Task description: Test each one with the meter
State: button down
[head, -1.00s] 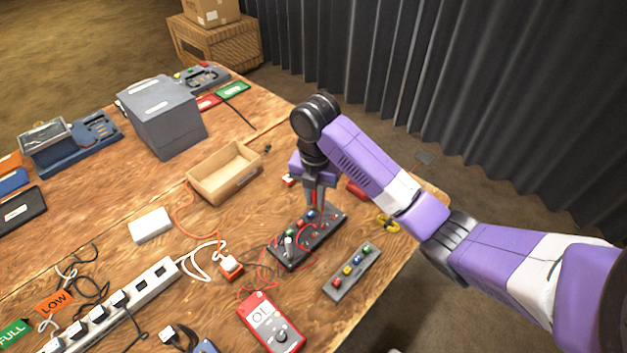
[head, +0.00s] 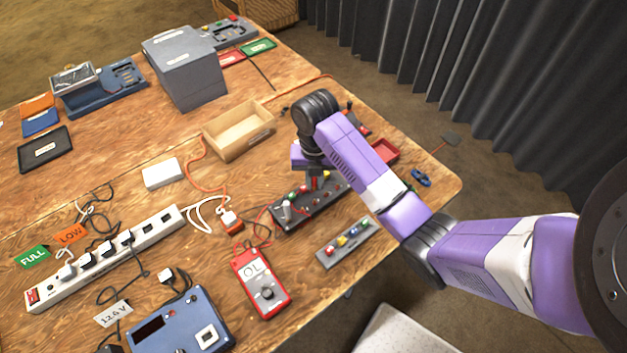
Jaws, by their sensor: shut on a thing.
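A red handheld meter (head: 262,285) lies on the table, its display reading OL. Red leads run from it toward a black test block (head: 287,222) that carries several small coloured pieces and a pale upright peg. My gripper (head: 315,184) points down over the middle of this block. Its fingers are small and partly hidden by my wrist. It is shut on a small red thing, perhaps a probe; I cannot tell whether that touches the block. A grey strip (head: 326,257) with several small red, blue, yellow and green pieces lies beside the block, toward the front edge.
A wooden tray (head: 238,150), a white box (head: 162,174) and a power strip (head: 157,230) lie left of the block, with loose cables. A blue device (head: 180,325) is in front. A red tray (head: 386,150) lies behind my arm. The table's right edge is close.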

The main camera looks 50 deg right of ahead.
notch_tip(320, 180, down, 5)
jog(key=b, duration=0.4)
jog(key=shift+f, duration=0.4)
jog(key=shift+p, duration=0.5)
dwell(1.4)
jog(key=shift+f, duration=0.9)
dwell(2.1)
jog(key=c, duration=1.3)
grip_release()
